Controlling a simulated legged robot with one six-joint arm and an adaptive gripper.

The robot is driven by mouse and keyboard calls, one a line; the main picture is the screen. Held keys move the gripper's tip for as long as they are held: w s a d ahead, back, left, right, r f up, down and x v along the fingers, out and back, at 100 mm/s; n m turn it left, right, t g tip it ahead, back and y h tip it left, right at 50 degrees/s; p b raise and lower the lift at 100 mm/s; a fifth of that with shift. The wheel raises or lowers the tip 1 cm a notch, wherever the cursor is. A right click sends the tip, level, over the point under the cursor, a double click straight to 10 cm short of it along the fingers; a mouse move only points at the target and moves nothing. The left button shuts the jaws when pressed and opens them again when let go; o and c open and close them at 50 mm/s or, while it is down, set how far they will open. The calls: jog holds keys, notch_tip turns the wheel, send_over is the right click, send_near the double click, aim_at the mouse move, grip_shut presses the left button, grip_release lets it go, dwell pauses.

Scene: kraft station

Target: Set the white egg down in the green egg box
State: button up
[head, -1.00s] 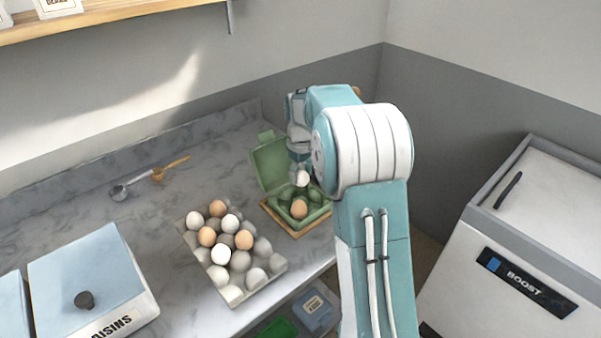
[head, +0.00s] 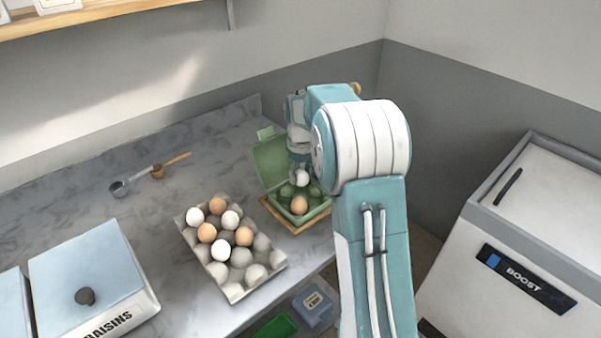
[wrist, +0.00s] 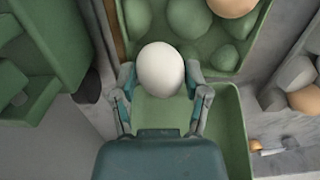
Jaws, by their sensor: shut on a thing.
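The white egg (head: 302,179) is between the fingers of my gripper (head: 299,168), over the back part of the green egg box (head: 318,214). In the wrist view the white egg (wrist: 160,70) sits between both fingers, which touch its sides. I cannot tell whether its underside touches the box. The box is open, with its lid (head: 270,160) raised at the back left. A brown egg (head: 299,205) sits in the front part of the box; it also shows at the top of the wrist view (wrist: 232,5).
A grey egg tray (head: 234,291) with several white and brown eggs stands left of the box. A raisins container (head: 95,285) is at the front left. A white BOOST unit (head: 540,235) stands right, beyond the counter.

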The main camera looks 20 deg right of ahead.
jog(key=shift+f, duration=1)
dwell(0.6)
jog(key=o, duration=0.8)
notch_tip(320, 180, up, 12)
dwell(0.3)
